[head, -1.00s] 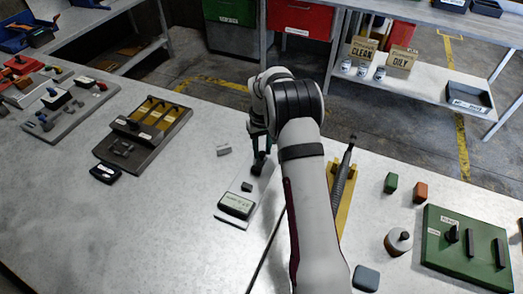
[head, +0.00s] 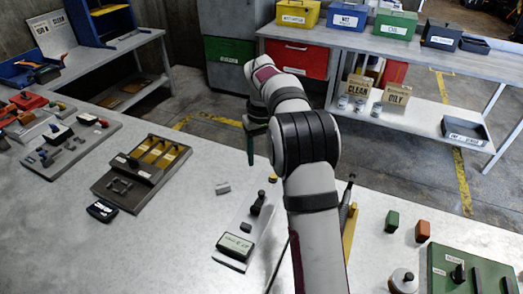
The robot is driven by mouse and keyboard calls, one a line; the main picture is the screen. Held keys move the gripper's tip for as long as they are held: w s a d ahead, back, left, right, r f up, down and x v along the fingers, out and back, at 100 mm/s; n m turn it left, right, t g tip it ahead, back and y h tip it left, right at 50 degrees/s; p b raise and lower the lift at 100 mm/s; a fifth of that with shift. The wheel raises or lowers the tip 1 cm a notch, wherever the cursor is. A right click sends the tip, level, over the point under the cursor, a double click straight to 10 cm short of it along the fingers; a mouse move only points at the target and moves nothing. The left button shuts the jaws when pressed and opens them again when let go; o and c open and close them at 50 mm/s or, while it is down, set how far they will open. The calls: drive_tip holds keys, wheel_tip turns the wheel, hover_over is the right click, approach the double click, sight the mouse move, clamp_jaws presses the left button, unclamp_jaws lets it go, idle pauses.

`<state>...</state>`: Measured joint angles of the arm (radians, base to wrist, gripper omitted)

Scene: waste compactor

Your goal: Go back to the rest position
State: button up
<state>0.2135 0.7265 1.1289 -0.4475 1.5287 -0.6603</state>
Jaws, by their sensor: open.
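The gripper is clear of all of these. My forearm hides part of the bench to the right.
A brown panel with yellow slots (head: 140,178) lies to the left. A grey shelf table (head: 400,48) with labelled bins stands behind. Open floor lies between.

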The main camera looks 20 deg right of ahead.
drive_tip(key=shift+r, duration=0.8)
drive_tip(key=s+a+r+m, duration=0.1)
drive_tip(key=s+a+r, duration=0.25)
drive_tip(key=s, duration=0.25)
drive_tip(key=s+a+r+m, duration=0.1)
drive_tip(key=s+a+r, duration=0.25)
drive_tip(key=s, duration=0.35)
drive_tip(key=s+a+f+m+y, duration=0.1)
drive_tip(key=s+a+f, duration=0.1)
drive_tip(key=s, duration=0.9)
drive_tip(key=s+a+f+m, duration=0.2)
drive_tip(key=s+a, duration=0.3)
drive_tip(key=s, duration=0.7)
drive_tip(key=shift+f+m+y, duration=0.3)
drive_tip(key=shift+f+y, duration=0.1)
drive_tip(key=shift+f, duration=0.45)
